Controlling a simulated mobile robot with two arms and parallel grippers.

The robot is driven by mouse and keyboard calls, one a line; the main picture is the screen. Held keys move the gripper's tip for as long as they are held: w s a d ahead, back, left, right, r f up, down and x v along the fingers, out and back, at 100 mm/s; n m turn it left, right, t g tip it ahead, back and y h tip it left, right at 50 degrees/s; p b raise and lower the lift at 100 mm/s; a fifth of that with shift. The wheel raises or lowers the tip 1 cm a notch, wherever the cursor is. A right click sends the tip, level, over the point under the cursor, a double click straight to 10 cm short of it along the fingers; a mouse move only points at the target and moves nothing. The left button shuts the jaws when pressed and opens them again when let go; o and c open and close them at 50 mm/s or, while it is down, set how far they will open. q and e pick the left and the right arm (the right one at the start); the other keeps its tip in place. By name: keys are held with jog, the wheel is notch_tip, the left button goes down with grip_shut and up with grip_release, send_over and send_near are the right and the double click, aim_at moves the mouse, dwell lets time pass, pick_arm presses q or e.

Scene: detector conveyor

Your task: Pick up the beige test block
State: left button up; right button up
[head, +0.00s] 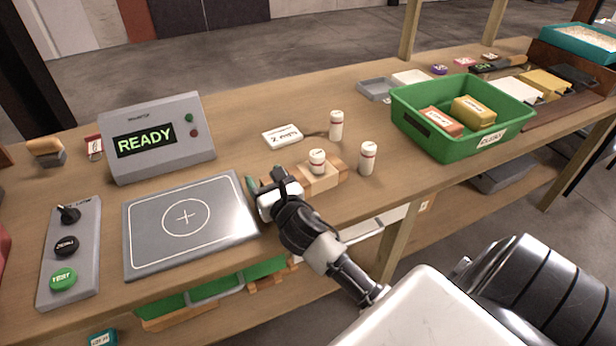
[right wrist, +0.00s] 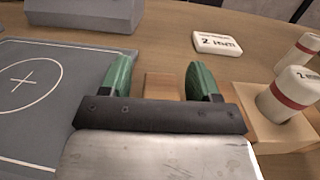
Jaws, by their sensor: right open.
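A tan block, which looks like the beige test block (right wrist: 162,85), shows between the green fingertips of my right gripper (right wrist: 159,80) in the right wrist view. Its lower part is hidden behind the gripper body, and I cannot tell whether the fingers touch it. In the head view my right gripper (head: 264,181) is open, low over the bench between the grey plate and a wooden holder (head: 325,179). The gripper largely hides the block there. My left gripper is not in view.
A white cylinder with a red band (head: 317,161) stands on the holder, close right of my gripper. Two more cylinders (head: 336,125) (head: 368,158) stand nearby. The grey plate (head: 150,255) and READY console (head: 190,155) are left; a green bin (head: 457,150) is right.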

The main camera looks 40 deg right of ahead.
jog(key=shift+w, duration=0.2)
jog(key=c, duration=1.1)
